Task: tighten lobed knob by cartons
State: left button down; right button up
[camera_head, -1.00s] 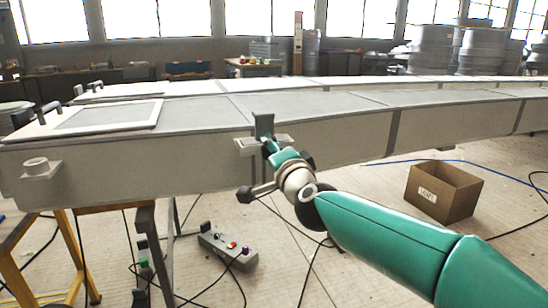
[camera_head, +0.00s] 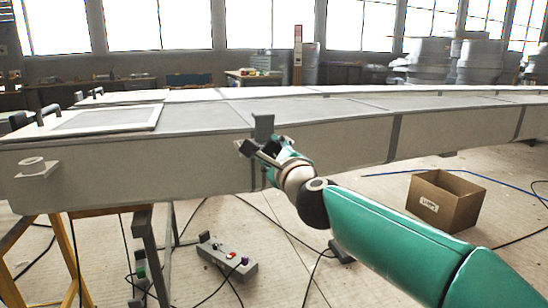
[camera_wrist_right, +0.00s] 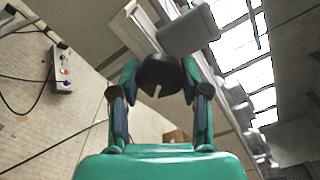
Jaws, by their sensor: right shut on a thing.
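The dark round knob (camera_wrist_right: 160,76) shows in the right wrist view, between the two fingers of my right gripper (camera_wrist_right: 159,84). The fingers are shut on it from both sides. In the head view my right gripper (camera_head: 264,150) is at the front side of the long pale mould (camera_head: 335,145), just below a grey upright bracket (camera_head: 263,127). The gripper hides the knob there, so its lobes and seating cannot be made out. The bracket's blocky grey end (camera_wrist_right: 188,33) shows just beyond the knob in the wrist view. My left gripper is out of view.
An open brown carton (camera_head: 428,205) stands on the floor to the right. A grey control box (camera_head: 228,257) with coloured buttons lies on the floor below the mould. Dark cables cross the floor. A yellow trestle (camera_head: 68,257) stands at the lower left.

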jog(key=m, duration=0.1)
jog(key=f+m, duration=0.1)
jog(key=m, duration=0.1)
jog(key=shift+w+m+b, duration=0.1)
jog(key=shift+m+b, duration=0.2)
jog(key=shift+b, duration=0.1)
jog(key=shift+r+m+b, duration=0.1)
jog(key=shift+m+b, duration=0.25)
jog(key=shift+m, duration=1.15)
jog(key=o, duration=1.1)
jog(key=shift+o, duration=0.2)
jog(key=shift+r, duration=0.2)
jog(key=shift+s, duration=0.2)
